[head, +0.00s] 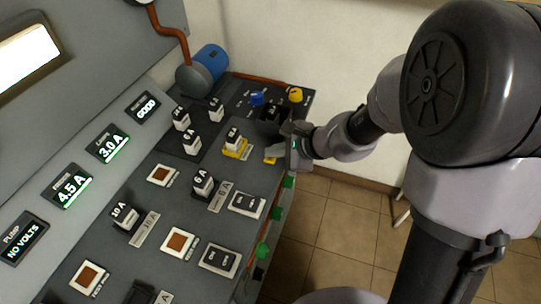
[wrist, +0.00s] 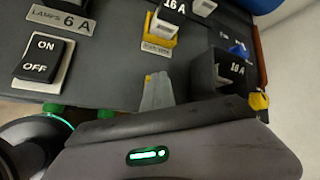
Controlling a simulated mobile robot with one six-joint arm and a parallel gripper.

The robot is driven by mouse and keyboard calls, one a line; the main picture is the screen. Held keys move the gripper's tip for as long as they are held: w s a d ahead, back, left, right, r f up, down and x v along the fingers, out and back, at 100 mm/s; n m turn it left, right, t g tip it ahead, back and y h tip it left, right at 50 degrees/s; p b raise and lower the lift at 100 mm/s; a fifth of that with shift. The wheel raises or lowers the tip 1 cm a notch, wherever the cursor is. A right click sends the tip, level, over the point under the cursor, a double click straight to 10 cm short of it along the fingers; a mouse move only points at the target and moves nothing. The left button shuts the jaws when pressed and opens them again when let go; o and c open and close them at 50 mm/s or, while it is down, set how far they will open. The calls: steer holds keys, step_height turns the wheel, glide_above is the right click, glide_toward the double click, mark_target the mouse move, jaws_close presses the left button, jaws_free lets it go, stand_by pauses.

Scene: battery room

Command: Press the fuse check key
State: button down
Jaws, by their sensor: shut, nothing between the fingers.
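My gripper (head: 276,153) is shut and empty, low over the right edge of the dark panel. In the wrist view its grey fingertips (wrist: 157,82) point at the panel, beside a small yellow part (wrist: 148,78) mostly hidden by them. That yellow part also shows under the fingers in the head view (head: 270,161). It may be the fuse check key; I cannot read a label on it, nor tell whether the fingers touch it. A 16 A fuse (wrist: 163,22) stands in a yellow-edged holder (head: 235,152) just beyond, with a small label plate (wrist: 157,47).
A black box holding a 10 A fuse (wrist: 237,71) stands close to the gripper. A yellow knob (head: 296,94) and a blue knob (head: 257,98) lie beyond it. Rocker switches (head: 247,204), several fuses and square buttons (head: 162,175) fill the panel. Open floor (head: 335,225) lies right.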

mark_target(274, 159)
steer(key=shift+r, duration=0.1)
steer(key=shift+r+p, duration=0.55)
steer(key=shift+r, duration=0.15)
step_height(274, 159, up, 5)
steer(key=p, duration=0.4)
steer(key=shift+r, duration=0.1)
stand_by(0.4)
